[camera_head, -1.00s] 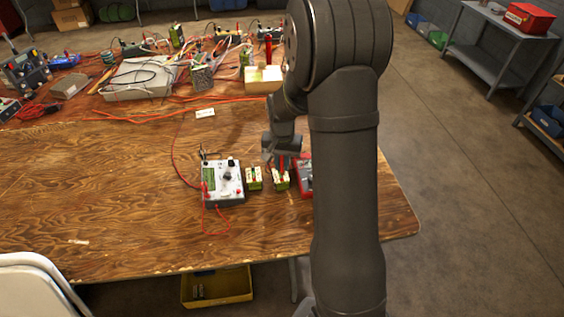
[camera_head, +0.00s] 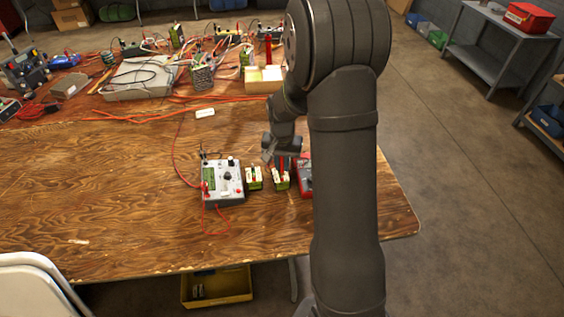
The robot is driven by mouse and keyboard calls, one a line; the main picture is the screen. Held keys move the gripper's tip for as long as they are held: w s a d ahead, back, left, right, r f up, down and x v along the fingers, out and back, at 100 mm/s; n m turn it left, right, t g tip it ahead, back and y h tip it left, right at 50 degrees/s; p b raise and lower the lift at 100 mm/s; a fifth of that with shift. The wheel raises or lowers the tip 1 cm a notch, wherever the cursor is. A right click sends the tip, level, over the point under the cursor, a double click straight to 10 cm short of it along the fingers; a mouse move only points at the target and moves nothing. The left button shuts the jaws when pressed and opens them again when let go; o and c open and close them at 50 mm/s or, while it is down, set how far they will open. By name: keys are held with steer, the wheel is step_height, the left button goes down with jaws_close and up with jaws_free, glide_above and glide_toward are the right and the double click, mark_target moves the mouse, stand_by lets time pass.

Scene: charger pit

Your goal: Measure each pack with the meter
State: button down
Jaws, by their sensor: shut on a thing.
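The meter (camera_head: 223,181), a white-faced box with a green display, a dark knob and red leads, lies on the wooden table (camera_head: 110,180). A small green and white pack (camera_head: 254,178) stands close to its right side. A second similar pack (camera_head: 280,181) stands right of the first. My gripper (camera_head: 282,164) points down just above the second pack, shut on a narrow red piece that looks like a probe. Whether its tip touches the pack is too small to tell. A red and grey object (camera_head: 305,176) right of the packs is partly hidden by my arm.
Cables, instruments and a grey box (camera_head: 140,78) crowd the table's far side. An open cardboard box (camera_head: 263,80) and a small white label (camera_head: 205,113) lie behind the meter. The table's left and front are mostly clear. A yellow bin (camera_head: 216,288) stands below the front edge.

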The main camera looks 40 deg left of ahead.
steer(key=shift+f, duration=0.75)
stand_by(0.8)
steer(key=c, duration=1)
jaws_free()
steer(key=shift+r, duration=0.15)
steer(key=shift+r, duration=3.65)
steer(key=shift+f, duration=3.75)
